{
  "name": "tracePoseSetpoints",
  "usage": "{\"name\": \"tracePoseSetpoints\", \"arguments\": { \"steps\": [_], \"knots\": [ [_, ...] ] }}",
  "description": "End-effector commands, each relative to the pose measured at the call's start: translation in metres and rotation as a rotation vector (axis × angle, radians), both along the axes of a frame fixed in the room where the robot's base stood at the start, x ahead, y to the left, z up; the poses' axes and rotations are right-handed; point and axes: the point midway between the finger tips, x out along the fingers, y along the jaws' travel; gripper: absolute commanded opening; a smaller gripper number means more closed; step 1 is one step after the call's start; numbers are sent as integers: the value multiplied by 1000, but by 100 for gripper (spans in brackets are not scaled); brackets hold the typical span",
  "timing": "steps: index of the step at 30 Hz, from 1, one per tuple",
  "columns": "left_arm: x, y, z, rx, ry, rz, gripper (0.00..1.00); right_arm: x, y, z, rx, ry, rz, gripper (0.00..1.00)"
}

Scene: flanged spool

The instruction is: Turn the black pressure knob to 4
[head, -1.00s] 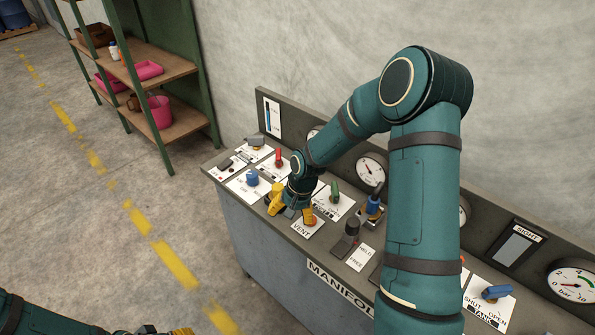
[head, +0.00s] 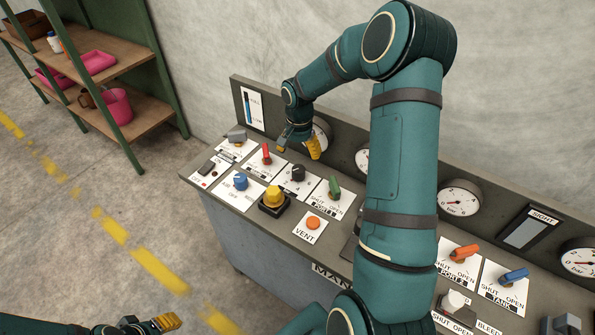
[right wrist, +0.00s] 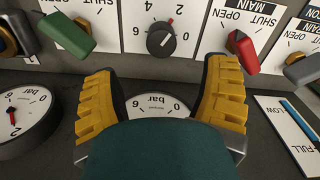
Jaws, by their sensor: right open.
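The black pressure knob (head: 297,173) is a round dial on a white plate in the panel's back row, between the red lever and the green lever. In the right wrist view the knob (right wrist: 161,40) appears upside down above the fingers, with numbers around it and a pale mark on its face. My left gripper (head: 150,325) is at the lower left edge, away from the panel.
A red lever (head: 266,154) and a green lever (head: 334,187) flank the knob. A yellow button (head: 273,197), a blue knob (head: 240,181) and an orange vent button (head: 313,222) lie in front. A gauge (right wrist: 152,106) sits between my right fingers in the wrist view. Shelves (head: 110,66) stand left.

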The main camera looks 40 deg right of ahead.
Motion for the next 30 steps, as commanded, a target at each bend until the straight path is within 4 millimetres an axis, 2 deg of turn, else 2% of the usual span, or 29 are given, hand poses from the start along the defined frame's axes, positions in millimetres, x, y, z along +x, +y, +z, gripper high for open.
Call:
{"name": "tracePoseSetpoints", "arguments": {
  "steps": [1,6,12,18,28,30],
  "knots": [
    [0,0,-2,0,0,0,47,-1,0,-13,3,4,0,74],
    [0,0,-4,1,0,0,47,-1,1,-46,2,4,1,74],
    [0,0,-6,1,-1,0,47,0,0,-76,2,1,0,74],
    [0,0,-7,1,-1,0,47,0,0,-91,1,-1,1,74],
    [1,0,-7,1,-1,0,47,0,0,-93,1,-1,1,75],
    [0,0,-7,1,-1,0,47,0,0,-93,1,-1,1,50]
  ]
}}
